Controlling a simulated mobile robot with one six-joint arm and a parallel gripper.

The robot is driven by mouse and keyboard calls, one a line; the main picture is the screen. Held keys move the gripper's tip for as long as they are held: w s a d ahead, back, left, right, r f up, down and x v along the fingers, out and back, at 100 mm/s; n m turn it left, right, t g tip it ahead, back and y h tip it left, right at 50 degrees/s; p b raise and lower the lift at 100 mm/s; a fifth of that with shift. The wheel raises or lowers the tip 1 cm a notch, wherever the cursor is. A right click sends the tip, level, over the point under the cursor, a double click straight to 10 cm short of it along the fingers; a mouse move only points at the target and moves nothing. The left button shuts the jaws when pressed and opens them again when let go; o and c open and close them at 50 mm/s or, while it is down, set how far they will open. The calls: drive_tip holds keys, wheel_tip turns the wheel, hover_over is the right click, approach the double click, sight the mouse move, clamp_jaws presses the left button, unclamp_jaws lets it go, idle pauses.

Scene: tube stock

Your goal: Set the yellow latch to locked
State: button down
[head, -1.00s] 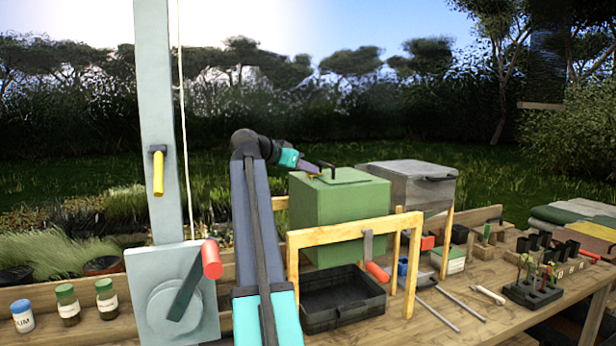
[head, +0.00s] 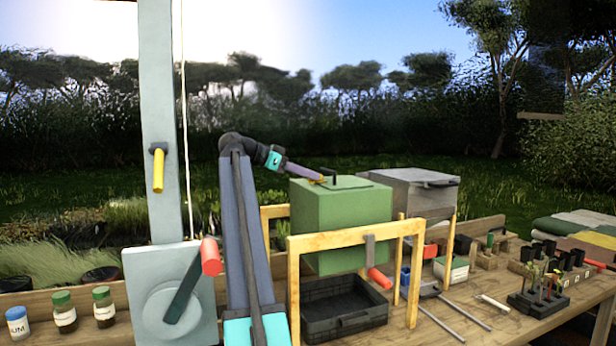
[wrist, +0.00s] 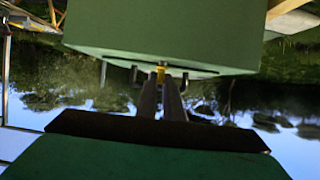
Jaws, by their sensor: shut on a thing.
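The small yellow latch (head: 320,181) sits at the left side of the lid of a green box (head: 340,222). My gripper (head: 323,179) reaches it from the upper left. In the wrist view, the two dark fingers of my gripper (wrist: 162,92) run up to the latch (wrist: 161,70) at the green box (wrist: 165,35), shut on its yellow end. The fingers partly hide the latch, and its setting cannot be read.
A yellow handle (head: 158,170) hangs on a grey post above a winch with a red grip (head: 210,256). A wooden frame (head: 355,241) and black tray (head: 343,305) stand before the box. A grey box (head: 415,193) is to its right.

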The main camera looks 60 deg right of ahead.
drive_tip(key=shift+f, duration=0.1)
drive_tip(key=c, duration=1.9)
unclamp_jaws()
drive_tip(key=shift+o, duration=0.2)
drive_tip(key=shift+w+a, duration=0.1)
drive_tip(key=shift+a, duration=0.05)
